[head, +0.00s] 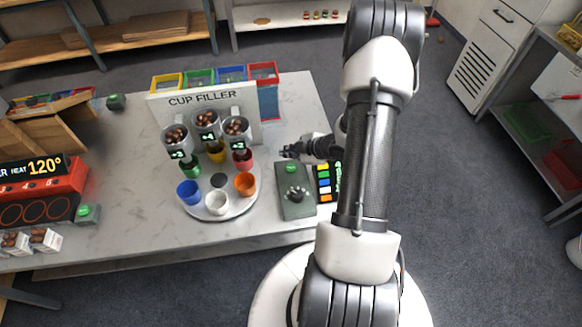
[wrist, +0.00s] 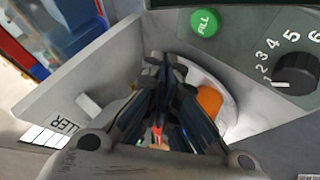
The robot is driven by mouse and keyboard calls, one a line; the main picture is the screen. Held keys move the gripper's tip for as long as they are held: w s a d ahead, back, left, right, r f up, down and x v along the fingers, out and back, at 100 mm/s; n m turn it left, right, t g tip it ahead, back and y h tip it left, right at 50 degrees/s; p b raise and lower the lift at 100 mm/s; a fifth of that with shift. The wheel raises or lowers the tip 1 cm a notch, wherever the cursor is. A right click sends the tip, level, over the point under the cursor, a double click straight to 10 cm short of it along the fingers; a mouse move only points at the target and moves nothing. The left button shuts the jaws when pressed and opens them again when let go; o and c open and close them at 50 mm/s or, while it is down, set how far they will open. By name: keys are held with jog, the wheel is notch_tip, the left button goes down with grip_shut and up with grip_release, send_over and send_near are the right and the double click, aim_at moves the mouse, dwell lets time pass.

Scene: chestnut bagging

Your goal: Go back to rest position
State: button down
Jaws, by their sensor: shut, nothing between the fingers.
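My gripper (head: 288,152) is at the end of my arm, above the table just right of the cup filler (head: 204,98). In the wrist view my gripper (wrist: 164,65) has its dark fingers together with nothing between them. It is apart from the grey control box (head: 284,178), which stands below it on the table. The wrist view shows the box's green FILL button (wrist: 205,23) and black numbered dial (wrist: 297,73). My upper arm hides part of the table's right side in the head view.
A round tray (head: 236,208) holds blue, white, orange and other cups under hoppers of chestnuts. Coloured bins (head: 263,71) stand behind the filler. A red heater (head: 42,190) and chestnut packs (head: 46,240) are at left. Open floor (head: 480,210) lies right of the table.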

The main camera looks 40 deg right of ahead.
dwell(0.3)
jog(key=w+r+m+g+h, duration=0.1)
jog(key=w+r+m+h, duration=0.2)
jog(key=r, duration=0.9)
jog(key=s+a+r+m+g+h, duration=0.15)
jog(key=a+r, duration=0.35)
jog(key=r, duration=0.6)
jog(key=s+a+r+m+g+y, duration=0.1)
jog(key=s+a+r+m, duration=0.2)
jog(key=s+a, duration=0.7)
jog(key=s+a+r+m+g+y, duration=0.1)
jog(key=s+a+r, duration=0.4)
jog(key=s+a, duration=0.6)
jog(key=shift+s+r+m+y, duration=0.15)
jog(key=shift+r+m+y, duration=0.3)
jog(key=shift+m, duration=0.8)
